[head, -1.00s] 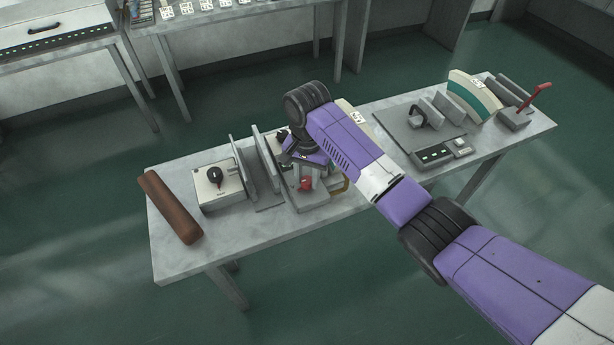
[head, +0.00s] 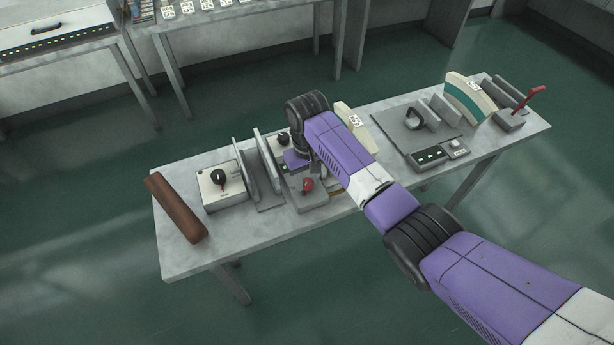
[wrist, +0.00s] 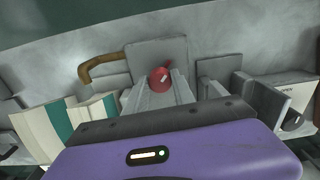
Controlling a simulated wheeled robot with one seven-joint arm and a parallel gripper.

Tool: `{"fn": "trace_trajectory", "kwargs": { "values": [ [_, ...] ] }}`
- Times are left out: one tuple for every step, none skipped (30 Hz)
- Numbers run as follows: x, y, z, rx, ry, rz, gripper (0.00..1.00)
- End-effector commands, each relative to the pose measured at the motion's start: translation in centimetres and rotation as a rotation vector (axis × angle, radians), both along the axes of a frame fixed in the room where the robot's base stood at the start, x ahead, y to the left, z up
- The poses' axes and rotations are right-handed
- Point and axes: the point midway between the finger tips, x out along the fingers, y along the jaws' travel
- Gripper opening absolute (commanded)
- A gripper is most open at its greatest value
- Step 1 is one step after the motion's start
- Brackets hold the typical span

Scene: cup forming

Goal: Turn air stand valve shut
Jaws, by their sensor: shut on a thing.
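The air stand is a grey block (head: 312,200) on the table, left of centre, with a red valve knob (head: 307,185) on it. In the wrist view the red knob (wrist: 160,78) has a white mark and sits between the tips of the two grey fingers of my gripper (wrist: 161,88). My gripper is shut on the knob. A grey plate (wrist: 155,52) of the stand shows behind it. In the head view my wrist is over the stand and hides part of it and most of the fingers.
A white box with a black knob (head: 218,176) and grey upright plates (head: 266,165) stand left of the air stand. A brown roll (head: 175,207) lies at the left end. A curved cream-and-teal piece (head: 468,97) stands at right.

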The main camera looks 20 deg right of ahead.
Motion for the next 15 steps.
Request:
{"fn": "trace_trajectory", "kwargs": {
  "values": [
    [0.03, 0.02, 0.23, 0.000, -0.001, 0.044, 0.00],
    [0.03, 0.02, 0.23, 0.001, -0.001, 0.072, 0.00],
    [0.03, 0.02, 0.22, 0.001, 0.000, 0.111, 0.00],
    [0.02, 0.01, 0.21, 0.001, 0.000, 0.139, 0.00],
    [0.02, 0.01, 0.20, 0.001, 0.000, 0.168, 0.00],
    [0.01, 0.00, 0.19, 0.000, 0.000, 0.206, 0.00],
    [0.02, -0.01, 0.19, 0.000, 0.000, 0.234, 0.00],
    [0.02, -0.02, 0.18, 0.000, 0.000, 0.262, 0.00],
    [0.03, -0.02, 0.18, 0.000, -0.001, 0.299, 0.00],
    [0.04, -0.03, 0.18, 0.000, -0.001, 0.327, 0.00],
    [0.05, -0.03, 0.18, 0.000, -0.001, 0.354, 0.00],
    [0.06, -0.03, 0.18, 0.000, -0.001, 0.389, 0.00],
    [0.06, -0.03, 0.18, 0.000, -0.002, 0.414, 0.00],
    [0.07, -0.03, 0.18, 0.000, -0.002, 0.439, 0.00],
    [0.07, -0.03, 0.17, 0.001, -0.002, 0.471, 0.00]
  ]
}}
